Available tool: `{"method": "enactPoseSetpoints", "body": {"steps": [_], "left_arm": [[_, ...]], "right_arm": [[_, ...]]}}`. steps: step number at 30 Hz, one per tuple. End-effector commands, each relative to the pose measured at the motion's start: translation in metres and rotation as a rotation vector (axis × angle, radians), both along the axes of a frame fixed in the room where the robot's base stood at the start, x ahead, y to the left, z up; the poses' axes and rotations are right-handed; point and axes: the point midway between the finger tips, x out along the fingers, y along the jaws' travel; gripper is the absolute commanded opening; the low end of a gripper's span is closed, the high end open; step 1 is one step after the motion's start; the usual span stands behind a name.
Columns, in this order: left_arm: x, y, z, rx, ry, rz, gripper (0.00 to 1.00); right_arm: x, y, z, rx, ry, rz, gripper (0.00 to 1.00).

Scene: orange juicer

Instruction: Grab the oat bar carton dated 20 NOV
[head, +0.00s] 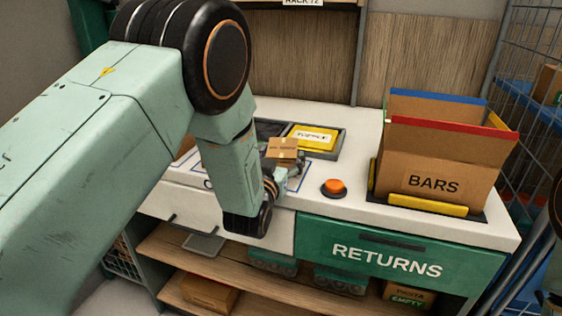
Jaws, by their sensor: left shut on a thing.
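A small brown carton (283,147) sits at the end of my left arm, above the white counter. My left gripper (289,166) is shut on this carton, and the wrist hides part of the hold. Print on the carton is too small to read, so I cannot tell its date. Another brown piece (186,144) shows behind my left arm, mostly hidden. My right gripper is not in view.
A cardboard box marked BARS (433,184) stands open at the counter's right. An orange button (333,187) is left of it. A yellow sign (313,137) lies in a dark tray behind. A green RETURNS drawer front (400,248) is below. A wire cage (540,60) bounds the right.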

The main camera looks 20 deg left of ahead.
Motion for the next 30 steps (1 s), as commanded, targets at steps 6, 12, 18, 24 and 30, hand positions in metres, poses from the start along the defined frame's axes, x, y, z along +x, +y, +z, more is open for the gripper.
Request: {"method": "enactPoseSetpoints", "body": {"steps": [6,12,18,24,30], "left_arm": [[0.000,0.000,-0.004,0.001,0.009,0.001,0.37],[0.000,0.000,0.009,0.001,0.006,0.001,0.37],[0.001,0.000,0.053,0.000,-0.004,0.001,0.14],[0.000,0.000,0.086,0.000,-0.002,0.000,0.14],[-0.001,0.000,0.099,0.001,0.002,0.000,0.14]], "right_arm": [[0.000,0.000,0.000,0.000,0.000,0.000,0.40],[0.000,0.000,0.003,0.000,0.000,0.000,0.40],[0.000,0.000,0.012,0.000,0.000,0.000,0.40],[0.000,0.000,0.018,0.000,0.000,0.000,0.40],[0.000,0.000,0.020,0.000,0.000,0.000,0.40]]}}
